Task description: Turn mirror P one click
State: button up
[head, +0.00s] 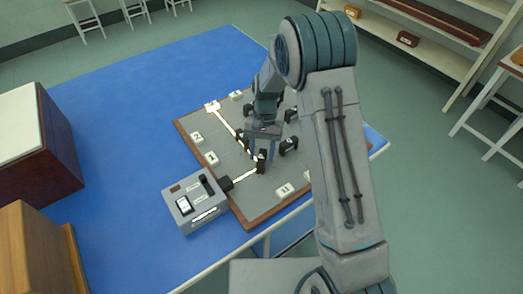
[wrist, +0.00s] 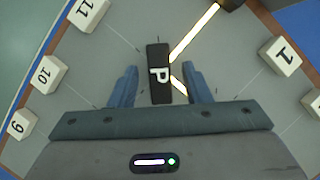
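Mirror P (wrist: 158,72) is a black block with a white letter P. In the wrist view it stands between the two blue fingers of my gripper (wrist: 158,86), with a gap on each side. The gripper is open around it. In the head view my gripper (head: 262,156) is over the near part of the grey board (head: 262,207), with mirror P (head: 261,167) below it. A bright beam (wrist: 195,32) reaches mirror P from the upper right, and another short lit stretch (wrist: 178,86) leaves toward the lower right, partly hidden by the gripper.
White numbered blocks, such as 1 (wrist: 281,56), 10 (wrist: 47,75) and 11 (wrist: 87,13), ring the board. A grey box (head: 196,203) with a switch stands at its lower left. The blue table (head: 110,130) is clear at left.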

jog(key=shift+w+r, duration=0.1)
jog(key=b+v, duration=0.1)
jog(key=v, duration=1.2)
jog(key=shift+r+b, duration=0.3)
jog(key=shift+r, duration=0.05)
jog(key=s+d+r+n+t, duration=0.1)
jog(key=s+d+r+t, duration=0.3)
jog(key=s+d+r, duration=0.55)
jog(key=s+d+f+t, duration=0.1)
jog(key=s+t, duration=0.1)
jog(key=s, duration=0.6)
jog(key=s+d+f+n+t, duration=0.1)
jog(key=s+d, duration=0.1)
jog(key=s, duration=0.5)
jog(key=shift+s+d+f+t+h, duration=0.15)
jog(key=shift+s+d+t+h, duration=0.1)
jog(key=shift+s+t+h, duration=0.15)
